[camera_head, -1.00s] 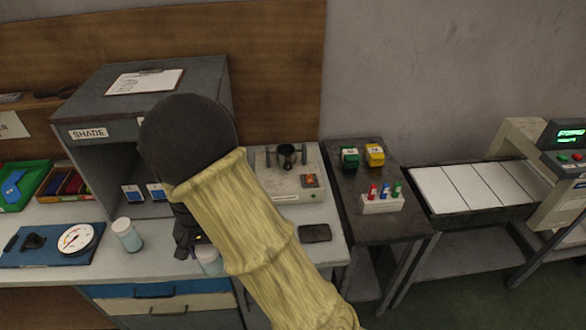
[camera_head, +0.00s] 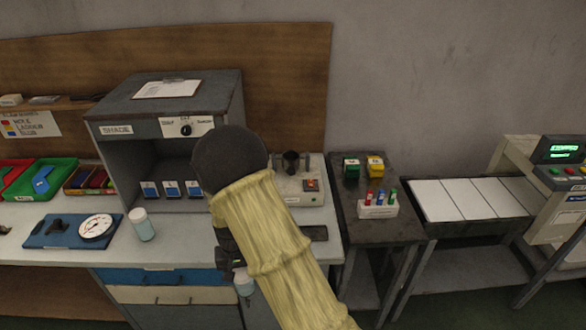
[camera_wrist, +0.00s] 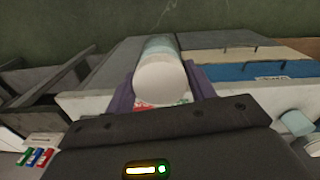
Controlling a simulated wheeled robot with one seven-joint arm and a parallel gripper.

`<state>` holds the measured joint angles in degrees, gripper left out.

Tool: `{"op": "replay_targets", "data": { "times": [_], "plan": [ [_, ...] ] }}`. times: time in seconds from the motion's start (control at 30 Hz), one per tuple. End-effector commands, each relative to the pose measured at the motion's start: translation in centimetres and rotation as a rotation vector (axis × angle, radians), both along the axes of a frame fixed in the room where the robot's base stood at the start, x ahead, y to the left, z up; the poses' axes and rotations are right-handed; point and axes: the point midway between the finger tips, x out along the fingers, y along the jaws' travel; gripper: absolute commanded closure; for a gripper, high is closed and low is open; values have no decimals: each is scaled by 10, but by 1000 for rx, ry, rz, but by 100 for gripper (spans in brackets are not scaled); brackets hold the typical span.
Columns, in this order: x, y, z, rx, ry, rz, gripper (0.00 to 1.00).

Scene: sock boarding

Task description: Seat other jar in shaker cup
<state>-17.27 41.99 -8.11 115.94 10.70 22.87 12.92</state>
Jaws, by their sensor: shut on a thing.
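My gripper (camera_head: 238,268) is shut on a jar (camera_head: 244,284), held in front of the bench's front edge. In the wrist view the jar's pale round end (camera_wrist: 161,80) shows between the two purple-grey fingers. A second jar (camera_head: 141,224), pale blue with a white lid, stands upright on the bench left of my gripper; it also seems to show in the wrist view (camera_wrist: 296,123). The dark shaker cup (camera_head: 291,163) sits on a pale machine (camera_head: 306,196) at the bench's right end, behind my arm. My arm hides part of the machine, and the cup's inside is unclear.
The grey shade cabinet (camera_head: 163,108) stands left of the machine. A dark flat object (camera_head: 316,233) lies at the bench's front right. A blue mat with a dial (camera_head: 97,226) is at left. A dark side table (camera_head: 385,228) holds small coloured blocks and bottles.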

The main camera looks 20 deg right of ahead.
Motion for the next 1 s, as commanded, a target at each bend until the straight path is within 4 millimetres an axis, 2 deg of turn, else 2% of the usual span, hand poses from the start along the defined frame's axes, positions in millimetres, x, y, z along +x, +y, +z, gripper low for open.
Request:
{"op": "replay_targets", "data": {
  "times": [0.27, 0.43, 0.53, 1.0],
  "plan": [
    [4, -38, -44, 2, 8, 83, 86],
    [2, -67, -78, 13, 10, 151, 86],
    [0, -76, -92, 20, 7, 186, 86],
    [0, -80, -97, 22, 3, 203, 86]
  ]
}}
